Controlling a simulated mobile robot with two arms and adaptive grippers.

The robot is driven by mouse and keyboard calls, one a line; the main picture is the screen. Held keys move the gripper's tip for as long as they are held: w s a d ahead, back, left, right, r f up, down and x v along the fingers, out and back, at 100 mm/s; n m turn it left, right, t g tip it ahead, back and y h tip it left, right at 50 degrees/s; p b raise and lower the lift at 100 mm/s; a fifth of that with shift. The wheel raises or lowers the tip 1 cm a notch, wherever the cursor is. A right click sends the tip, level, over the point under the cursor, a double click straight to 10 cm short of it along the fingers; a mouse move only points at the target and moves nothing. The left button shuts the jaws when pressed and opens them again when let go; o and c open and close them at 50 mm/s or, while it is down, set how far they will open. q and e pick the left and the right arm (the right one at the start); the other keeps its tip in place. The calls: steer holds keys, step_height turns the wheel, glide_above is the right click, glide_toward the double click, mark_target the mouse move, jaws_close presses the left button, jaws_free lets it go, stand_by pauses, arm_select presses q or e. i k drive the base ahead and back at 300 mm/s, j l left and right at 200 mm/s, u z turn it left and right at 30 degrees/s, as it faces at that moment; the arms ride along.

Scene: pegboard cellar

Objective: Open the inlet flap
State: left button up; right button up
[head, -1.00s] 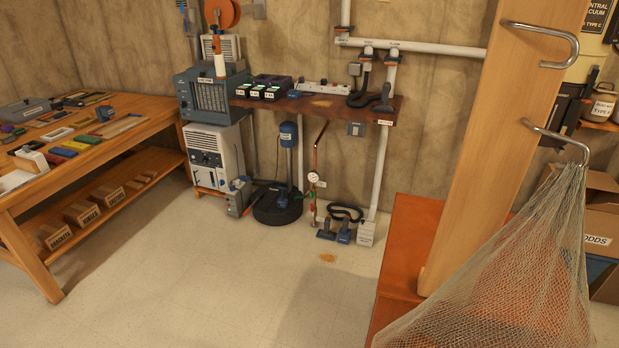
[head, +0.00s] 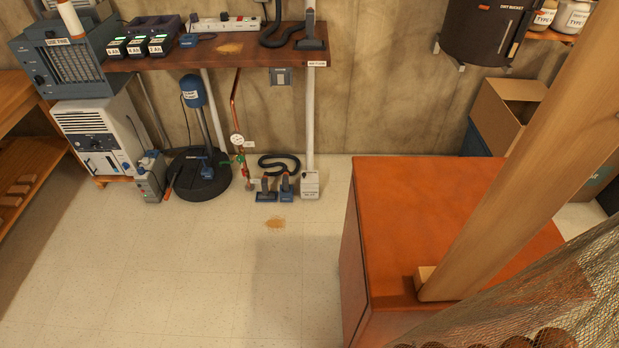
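A small grey square wall plate (head: 281,76) sits on the concrete wall just under the wooden shelf (head: 165,62). It looks like an inlet cover and seems closed, but it is too small to be sure. A white labelled box (head: 310,184) stands at the foot of the white pipe (head: 309,120), right of that plate; its label is too small to read. I cannot tell for certain which one bears the inlet flap. Neither of my grippers shows in the head view.
An orange-brown cabinet (head: 420,200) and a slanting wooden post (head: 530,175) with netting (head: 560,290) fill the right. Floor tools (head: 276,187), a black round basin (head: 198,180) and a white dehumidifier-like unit (head: 95,140) stand along the wall.

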mark_target(307, 176)
steer(key=i+j, duration=0.15)
steer(key=j, duration=0.15)
steer(key=i+j, duration=0.15)
steer(key=j, duration=0.2)
steer(key=i+j, duration=0.15)
steer(key=j, duration=0.15)
steer(key=i+j, duration=0.15)
steer(key=j, duration=0.2)
